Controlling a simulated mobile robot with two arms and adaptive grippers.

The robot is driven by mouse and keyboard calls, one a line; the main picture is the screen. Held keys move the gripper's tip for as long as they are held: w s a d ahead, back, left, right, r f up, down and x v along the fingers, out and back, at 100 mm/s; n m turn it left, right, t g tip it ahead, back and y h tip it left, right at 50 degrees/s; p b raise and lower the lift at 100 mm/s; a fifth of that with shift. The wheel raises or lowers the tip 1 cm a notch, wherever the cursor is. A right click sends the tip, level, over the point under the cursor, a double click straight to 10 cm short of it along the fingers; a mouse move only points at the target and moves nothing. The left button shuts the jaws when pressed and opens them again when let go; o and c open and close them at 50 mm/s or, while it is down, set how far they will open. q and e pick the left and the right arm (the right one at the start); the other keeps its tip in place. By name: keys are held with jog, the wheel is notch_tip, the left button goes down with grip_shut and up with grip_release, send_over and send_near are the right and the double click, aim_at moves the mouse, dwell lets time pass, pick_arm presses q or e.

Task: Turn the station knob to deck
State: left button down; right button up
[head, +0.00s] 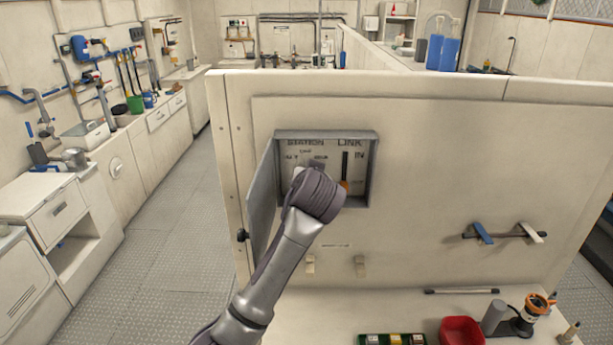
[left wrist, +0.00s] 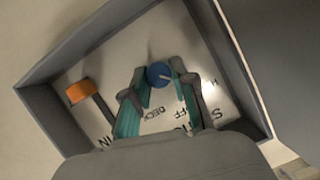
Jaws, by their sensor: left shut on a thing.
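My right gripper is in neither view.
An orange-handled lever (left wrist: 79,92) under the LINK label stands beside the knob; it also shows in the head view (head: 344,186). The box's grey door (head: 262,195) hangs open on the left. Below is a counter with a red bin (head: 461,331).

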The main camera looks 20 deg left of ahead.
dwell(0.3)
pick_arm(q)
jog(key=m+y, duration=0.2)
jog(key=shift+d+m, duration=0.15)
jog(key=shift+m, duration=0.25)
jog(key=m+y, duration=0.2)
jog(key=m, duration=0.1)
jog(key=shift+w+d+f, duration=0.1)
jog(key=shift+f, duration=0.05)
jog(key=m+t+y, duration=0.1)
jog(key=m, duration=0.3)
jog(key=shift+f+y+b, duration=0.15)
jog(key=shift+y+b, duration=0.25)
jog(key=m+t, duration=0.1)
jog(key=m, duration=0.3)
jog(key=shift+f+y+b, duration=0.2)
jog(key=shift+y+b, duration=0.2)
jog(key=shift+m+t, duration=0.3)
jog(key=shift+m, duration=0.1)
jog(key=c, duration=0.9)
grip_release()
jog(key=shift+d, duration=0.1)
jog(key=shift+c, duration=0.2)
